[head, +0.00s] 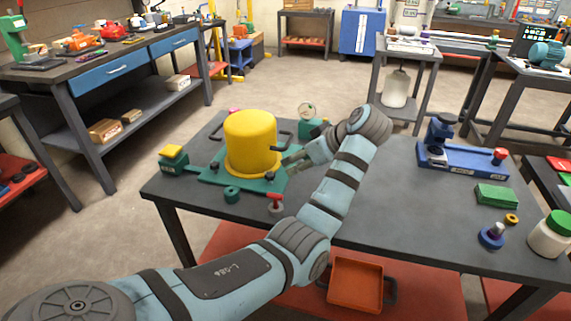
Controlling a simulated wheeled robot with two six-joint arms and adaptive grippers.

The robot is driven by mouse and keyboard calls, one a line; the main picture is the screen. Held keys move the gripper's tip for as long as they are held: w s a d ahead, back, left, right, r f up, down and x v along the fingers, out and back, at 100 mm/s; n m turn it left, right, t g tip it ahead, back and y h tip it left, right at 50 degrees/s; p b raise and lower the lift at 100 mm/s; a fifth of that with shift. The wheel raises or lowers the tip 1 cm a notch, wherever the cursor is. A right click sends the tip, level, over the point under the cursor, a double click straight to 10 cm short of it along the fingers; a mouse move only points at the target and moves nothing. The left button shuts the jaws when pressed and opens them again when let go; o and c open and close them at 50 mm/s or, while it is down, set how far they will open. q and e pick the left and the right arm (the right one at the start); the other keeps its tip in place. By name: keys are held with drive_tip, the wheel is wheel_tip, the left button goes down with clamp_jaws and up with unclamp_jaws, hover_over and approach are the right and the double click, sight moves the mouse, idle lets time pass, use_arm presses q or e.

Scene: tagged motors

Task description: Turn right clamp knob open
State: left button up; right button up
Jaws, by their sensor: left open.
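A yellow cylinder (250,140), the motor-like body, stands upright on a green base plate (215,178) on the grey table. Dark clamp parts show around its foot, with a small dark knob (270,177) at its front right. I cannot tell for certain which part is the right clamp knob or how far it is turned. My left gripper (287,160) is open, just right of the cylinder, pointing left over the plate's right side. Its wrist and forearm hide part of the plate's right edge. My right gripper is not in view.
A red-topped piece (275,202) and a green ring (232,194) stand at the plate's front. A yellow-topped green block (173,158) is on the left. A blue fixture (460,158) and a green box (497,196) are on the right. The table's right-centre is clear.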

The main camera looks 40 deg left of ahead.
sight(269, 174)
use_arm(q)
drive_tip(key=b+x, duration=0.1)
drive_tip(key=x, duration=0.6)
drive_tip(key=b+x, duration=0.2)
drive_tip(key=x, duration=0.5)
drive_tip(key=shift+s+a, duration=0.15)
drive_tip(key=shift+s, duration=0.1)
drive_tip(key=shift+r, duration=0.15)
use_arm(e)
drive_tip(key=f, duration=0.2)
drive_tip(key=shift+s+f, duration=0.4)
use_arm(q)
clamp_jaws()
